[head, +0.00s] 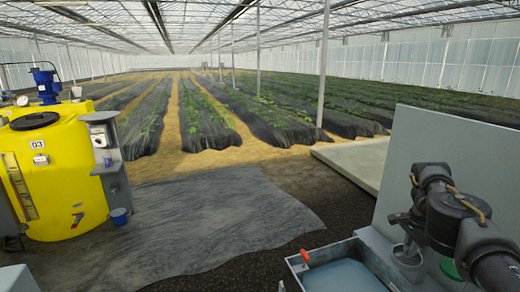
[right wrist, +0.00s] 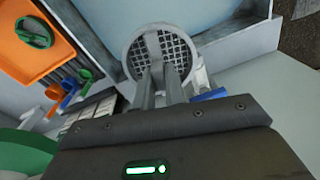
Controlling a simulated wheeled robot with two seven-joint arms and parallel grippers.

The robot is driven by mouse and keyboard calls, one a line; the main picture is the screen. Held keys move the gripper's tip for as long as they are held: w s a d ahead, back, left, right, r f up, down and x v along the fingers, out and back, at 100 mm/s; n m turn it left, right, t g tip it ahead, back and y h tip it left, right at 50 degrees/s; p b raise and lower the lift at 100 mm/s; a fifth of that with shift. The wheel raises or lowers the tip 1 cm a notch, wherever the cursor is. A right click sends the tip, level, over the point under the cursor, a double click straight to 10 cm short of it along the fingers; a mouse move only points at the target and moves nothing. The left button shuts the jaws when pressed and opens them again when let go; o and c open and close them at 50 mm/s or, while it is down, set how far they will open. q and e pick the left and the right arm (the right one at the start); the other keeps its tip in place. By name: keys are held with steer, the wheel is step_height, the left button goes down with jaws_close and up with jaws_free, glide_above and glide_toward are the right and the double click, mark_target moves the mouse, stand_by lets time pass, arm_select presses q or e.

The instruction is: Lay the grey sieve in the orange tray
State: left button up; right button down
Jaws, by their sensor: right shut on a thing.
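My right gripper (right wrist: 160,80) is shut on the grey sieve (right wrist: 178,50), a round rim with a dark mesh, which shows past the fingertips in the right wrist view. The sieve is in front of the edge of a tub there. The orange tray (right wrist: 20,62) is at the upper left of that view, apart from the sieve, with a dark green ring-shaped thing (right wrist: 36,33) in it. In the head view my right gripper (head: 402,218) is at the right, and I cannot clearly tell the sieve from the grey parts below it. The tray and my left gripper are not in the head view.
A grey-walled tub (head: 291,266) with a pale blue inside and an orange handle (head: 306,255) stands left of my right arm. A grey panel (head: 440,150) rises behind that arm. Small green, blue and orange parts (right wrist: 70,88) sit beside the tray. A yellow tank (head: 60,175) stands far left.

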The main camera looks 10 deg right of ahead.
steer(key=w+a+f+n+b, duration=0.2)
steer(key=a+n, duration=0.3)
steer(key=a, duration=0.4)
steer(key=w+a+f+n+b, duration=0.1)
steer(key=a+n, duration=0.3)
steer(key=a, duration=0.5)
arm_select(q)
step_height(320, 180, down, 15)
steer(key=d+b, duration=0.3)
steer(key=b, duration=0.8)
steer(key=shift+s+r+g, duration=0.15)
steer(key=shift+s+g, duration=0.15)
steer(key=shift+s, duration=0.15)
arm_select(e)
steer(key=s+a+f+n, duration=0.2)
steer(key=s+a+n, duration=0.5)
steer(key=s+a, duration=0.2)
steer(key=s+a+f+n+y, duration=0.1)
steer(key=s+a+f+n, duration=0.2)
steer(key=s+a+n, duration=0.4)
steer(key=shift+s+a+f+n+y, duration=0.2)
steer(key=shift+s+a+n+y, duration=0.15)
steer(key=shift+s+a, duration=1.2)
